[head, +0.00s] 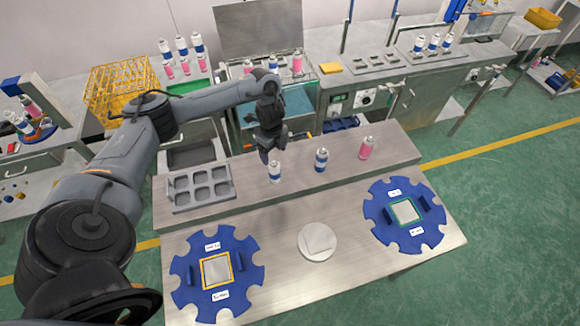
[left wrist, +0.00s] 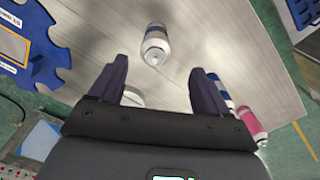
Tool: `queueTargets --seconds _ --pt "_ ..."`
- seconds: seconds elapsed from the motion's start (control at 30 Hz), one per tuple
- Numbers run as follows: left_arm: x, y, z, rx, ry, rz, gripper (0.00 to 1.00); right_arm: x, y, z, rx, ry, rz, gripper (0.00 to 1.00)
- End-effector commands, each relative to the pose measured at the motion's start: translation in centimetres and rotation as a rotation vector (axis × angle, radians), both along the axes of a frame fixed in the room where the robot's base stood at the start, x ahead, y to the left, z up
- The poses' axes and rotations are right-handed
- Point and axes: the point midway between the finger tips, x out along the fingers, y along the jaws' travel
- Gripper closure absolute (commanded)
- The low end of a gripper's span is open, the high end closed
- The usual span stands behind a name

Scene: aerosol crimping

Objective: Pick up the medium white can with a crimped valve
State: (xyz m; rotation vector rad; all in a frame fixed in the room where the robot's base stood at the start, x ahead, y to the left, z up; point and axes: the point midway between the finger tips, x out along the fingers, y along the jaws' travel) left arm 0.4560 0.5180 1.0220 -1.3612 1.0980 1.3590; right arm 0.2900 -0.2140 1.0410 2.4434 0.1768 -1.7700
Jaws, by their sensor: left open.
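A mostly white can (head: 275,172) stands upright on the raised metal shelf, just below and right of my left gripper in the head view. It is also in the left wrist view (left wrist: 155,46), beyond the fingertips and roughly in line with the gap between them. My left gripper (head: 267,154) points down and is open and empty; its two dark fingers show apart in the left wrist view (left wrist: 160,75). The can is not between the fingers. Its valve is too small to judge. My right gripper is not in view.
A blue-and-white can (head: 321,160) and a pink can (head: 367,148) stand to the right on the same shelf. A grey tray with several pockets (head: 175,199) is at the left. Two blue notched plates (head: 183,270) (head: 376,212) and a white disc (head: 318,256) lie on the front table.

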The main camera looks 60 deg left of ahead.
Motion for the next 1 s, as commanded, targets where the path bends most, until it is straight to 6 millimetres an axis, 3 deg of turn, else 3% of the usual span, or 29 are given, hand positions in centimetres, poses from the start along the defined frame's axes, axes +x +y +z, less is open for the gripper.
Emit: queueTargets --seconds 0.13,0.57,0.8,1.0 --pt "-0.2 0.0 -2.7 -0.004 0.007 0.003 0.23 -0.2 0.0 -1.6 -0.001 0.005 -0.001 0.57" --pt "-0.1 -0.2 -5.5 -0.002 0.004 0.001 0.23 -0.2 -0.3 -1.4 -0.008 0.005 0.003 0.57" --pt "-0.1 -0.4 -8.6 -0.002 0.004 0.001 0.23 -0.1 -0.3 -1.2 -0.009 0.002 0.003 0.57" --pt "-0.1 -0.4 -9.9 -0.001 0.003 0.000 0.23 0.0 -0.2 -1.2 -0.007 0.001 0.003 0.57"
